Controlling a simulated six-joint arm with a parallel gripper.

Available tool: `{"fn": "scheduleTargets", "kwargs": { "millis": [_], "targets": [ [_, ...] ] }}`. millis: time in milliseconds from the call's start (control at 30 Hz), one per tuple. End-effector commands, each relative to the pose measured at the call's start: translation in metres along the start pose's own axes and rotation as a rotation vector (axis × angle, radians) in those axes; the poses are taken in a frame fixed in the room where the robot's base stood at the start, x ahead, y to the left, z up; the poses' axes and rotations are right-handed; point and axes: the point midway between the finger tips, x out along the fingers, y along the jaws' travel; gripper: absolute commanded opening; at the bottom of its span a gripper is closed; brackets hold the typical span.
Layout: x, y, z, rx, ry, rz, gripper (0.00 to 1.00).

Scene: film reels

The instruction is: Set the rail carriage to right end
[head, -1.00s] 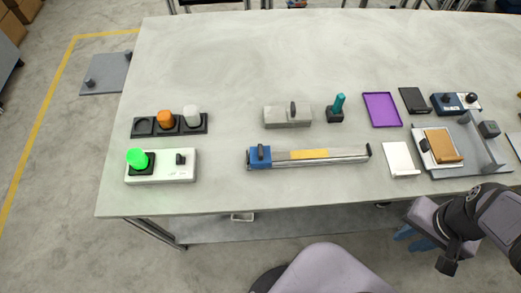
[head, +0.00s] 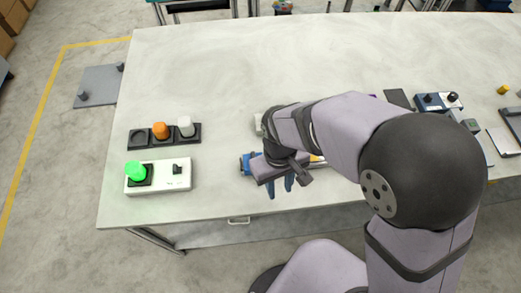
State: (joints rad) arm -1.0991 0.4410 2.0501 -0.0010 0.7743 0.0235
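The blue rail carriage (head: 247,164) is at the left end of the rail, partly hidden by my gripper. A short piece of the rail with its yellow section (head: 316,159) shows to the right of the gripper. The rest of the rail, including its right end, is hidden behind my arm. My gripper (head: 281,187) hangs over the front side of the rail, just right of the carriage. Its two blue fingers are apart with nothing visible between them. Whether it touches the carriage cannot be told.
A white box with a green button (head: 136,171) and a black tray with orange and white knobs (head: 160,133) stand to the left. A blue box (head: 430,102) and a black pad (head: 398,98) lie at the right. The table's back left is clear.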

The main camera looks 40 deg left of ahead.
Motion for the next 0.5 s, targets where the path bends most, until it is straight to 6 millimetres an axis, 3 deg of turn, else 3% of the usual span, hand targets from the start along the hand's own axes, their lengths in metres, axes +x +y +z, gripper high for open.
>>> {"fn": "scheduleTargets", "kwargs": {
  "millis": [100, 300, 433, 500],
  "targets": [
    [-0.013, -0.021, -0.043, -0.016, 0.042, 0.004, 0.29],
    [-0.054, -0.025, -0.101, 0.074, 0.139, -0.010, 0.29],
    [-0.086, -0.027, -0.123, 0.161, 0.181, -0.022, 0.29],
    [-0.084, -0.026, -0.113, 0.225, 0.140, -0.021, 0.29]
  ]
}}
